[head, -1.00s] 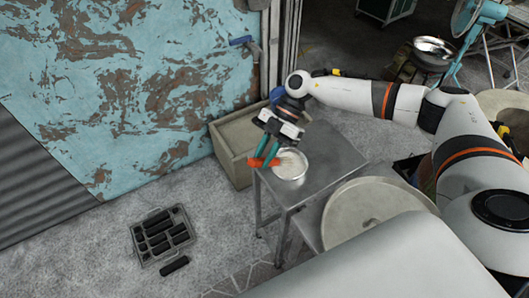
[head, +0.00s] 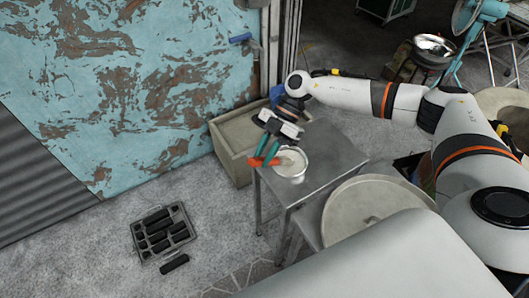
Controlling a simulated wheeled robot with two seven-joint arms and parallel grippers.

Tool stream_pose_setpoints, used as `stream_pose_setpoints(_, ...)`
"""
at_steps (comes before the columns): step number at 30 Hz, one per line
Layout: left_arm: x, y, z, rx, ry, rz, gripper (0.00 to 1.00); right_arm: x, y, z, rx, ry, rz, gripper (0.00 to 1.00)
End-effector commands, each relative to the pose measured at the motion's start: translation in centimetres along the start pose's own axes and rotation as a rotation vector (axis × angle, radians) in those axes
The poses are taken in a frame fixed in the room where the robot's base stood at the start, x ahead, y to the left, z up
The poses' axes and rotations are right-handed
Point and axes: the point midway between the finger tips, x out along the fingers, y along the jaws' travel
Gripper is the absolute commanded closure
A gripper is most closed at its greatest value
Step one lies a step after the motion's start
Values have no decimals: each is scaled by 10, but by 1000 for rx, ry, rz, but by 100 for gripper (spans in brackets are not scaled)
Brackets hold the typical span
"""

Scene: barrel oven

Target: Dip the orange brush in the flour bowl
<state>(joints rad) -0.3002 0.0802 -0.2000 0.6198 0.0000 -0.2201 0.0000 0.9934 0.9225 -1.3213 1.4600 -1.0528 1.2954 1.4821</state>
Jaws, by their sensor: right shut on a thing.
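The flour bowl (head: 303,173) is a round metal bowl with white flour in it, on the near left part of a small metal table (head: 338,153). My right gripper (head: 267,158) is above the bowl's left side, pointing down, its teal fingers shut on the orange brush (head: 258,162). The brush lies roughly level across the fingers, its orange part to the left of the bowl and its other end over the bowl's left rim. Whether the bristles touch the flour is too small to tell. My left gripper is not in view.
A round beige lid or tray (head: 360,205) is near, at the table's right.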

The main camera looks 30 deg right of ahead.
Motion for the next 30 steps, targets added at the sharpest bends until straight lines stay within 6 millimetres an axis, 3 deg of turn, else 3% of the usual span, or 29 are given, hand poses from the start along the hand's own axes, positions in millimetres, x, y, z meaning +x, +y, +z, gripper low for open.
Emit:
stream_pose_setpoints(18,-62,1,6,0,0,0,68,-43,0,45,-1,0,0,100)
stream_pose_setpoints(26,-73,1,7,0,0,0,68,-51,0,53,-1,0,0,100)
stream_pose_setpoints(30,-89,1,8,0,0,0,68,-63,0,66,-1,0,-1,100)
